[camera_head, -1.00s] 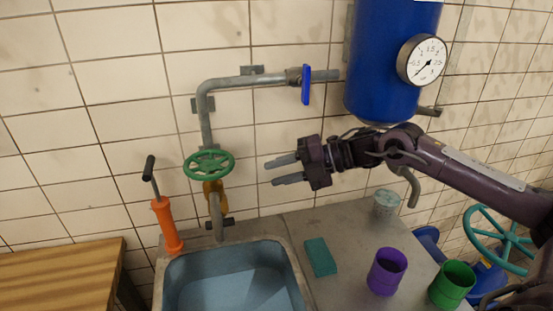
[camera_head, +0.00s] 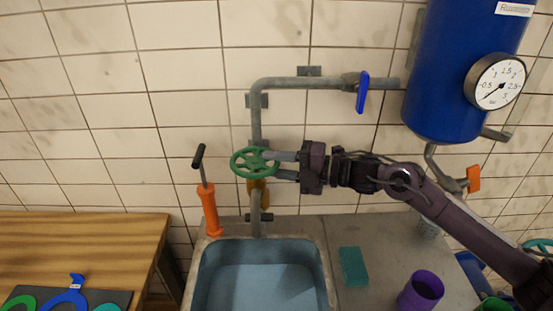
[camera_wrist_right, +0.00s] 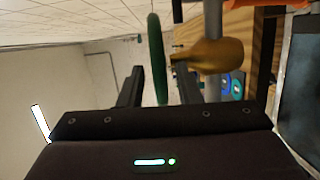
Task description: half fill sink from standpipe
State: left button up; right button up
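The standpipe (camera_head: 256,120) runs down the tiled wall behind the sink (camera_head: 200,272). It carries a green handwheel (camera_head: 254,162) on a brass valve body, also visible in the wrist view (camera_wrist_right: 157,60). A blue lever (camera_head: 363,92) sits crosswise on its upper pipe. The spout end points down at the sink's back edge. No stream shows; I cannot tell whether the blue basin holds water. My right gripper (camera_head: 279,164) is open at the wheel's right side. In the wrist view the rim stands between its fingers with gaps. My left gripper is out of view.
An orange hand pump (camera_head: 210,210) stands left of the spout. A teal sponge (camera_head: 354,266) and purple cup (camera_head: 421,291) are on the counter right of the sink. A blue tank with a gauge (camera_head: 497,82) hangs at upper right. A wooden table (camera_head: 80,240) is at left.

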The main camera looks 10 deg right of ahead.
jog(key=shift+f, duration=0.1)
grip_shut()
jog(key=n+g+b, duration=0.1)
jog(key=b, duration=0.1)
jog(key=w+n+g+y+b, duration=0.1)
jog(key=g+b, duration=0.1)
jog(key=b, duration=0.1)
jog(key=n+g+b, duration=0.1)
jog(key=g+b, duration=0.1)
jog(key=shift+w+d+f+n+y+b, duration=0.1)
jog(key=shift+w+f+n+y+b, duration=0.2)
jog(key=shift+y+b, duration=0.1)
jog(key=shift+w+d+r+n+g+b, duration=0.1)
jog(key=shift+r+n+g+b, duration=0.1)
jog(key=shift+n+g+b, duration=0.35)
jog(key=shift+g, duration=0.25)
grip_release()
jog(key=shift+r, duration=0.1)
